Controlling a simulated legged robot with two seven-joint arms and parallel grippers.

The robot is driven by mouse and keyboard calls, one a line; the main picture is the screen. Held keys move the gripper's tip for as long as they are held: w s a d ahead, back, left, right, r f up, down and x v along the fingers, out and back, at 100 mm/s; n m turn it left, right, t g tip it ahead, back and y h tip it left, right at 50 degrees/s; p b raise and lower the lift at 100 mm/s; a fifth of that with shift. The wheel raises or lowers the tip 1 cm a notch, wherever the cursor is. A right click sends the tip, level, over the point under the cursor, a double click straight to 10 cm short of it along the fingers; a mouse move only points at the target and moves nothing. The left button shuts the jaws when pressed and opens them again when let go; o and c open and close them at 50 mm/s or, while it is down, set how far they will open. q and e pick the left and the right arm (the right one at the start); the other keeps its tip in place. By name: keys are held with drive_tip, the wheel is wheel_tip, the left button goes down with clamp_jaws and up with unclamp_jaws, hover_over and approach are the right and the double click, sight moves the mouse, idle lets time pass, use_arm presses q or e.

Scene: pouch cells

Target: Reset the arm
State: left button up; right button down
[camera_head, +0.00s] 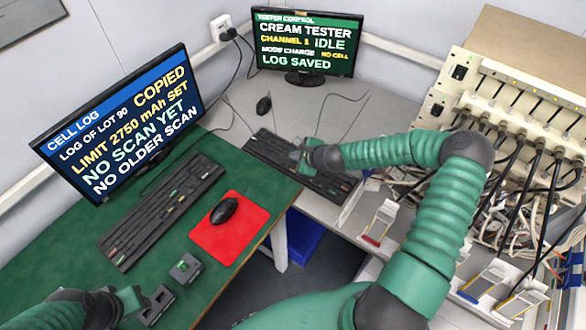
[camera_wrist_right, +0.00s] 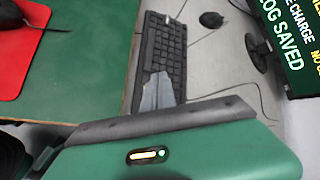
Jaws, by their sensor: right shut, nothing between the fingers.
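My right gripper (camera_head: 300,156) is at the end of the green arm that reaches in from the right. It is over the black keyboard (camera_head: 268,149) on the light desk. In the right wrist view its grey fingers (camera_wrist_right: 158,92) are together and empty, in front of the keyboard (camera_wrist_right: 165,48). I cannot tell whether the fingertips touch the keys. My left gripper (camera_head: 156,305) is at the lower left, low over the green mat; its finger opening is unclear.
The tester monitor (camera_head: 305,46) reads "IDLE", "NO CELL" and "LOG SAVED". The cell log monitor (camera_head: 120,125) reads "COPIED" and "LIMIT 2750 mAh SET". A second keyboard (camera_head: 160,210) and a mouse (camera_head: 224,210) on a red pad (camera_head: 250,215) lie left. The cabled tester rack (camera_head: 480,85) stands right.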

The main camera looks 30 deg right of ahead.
idle(0.4)
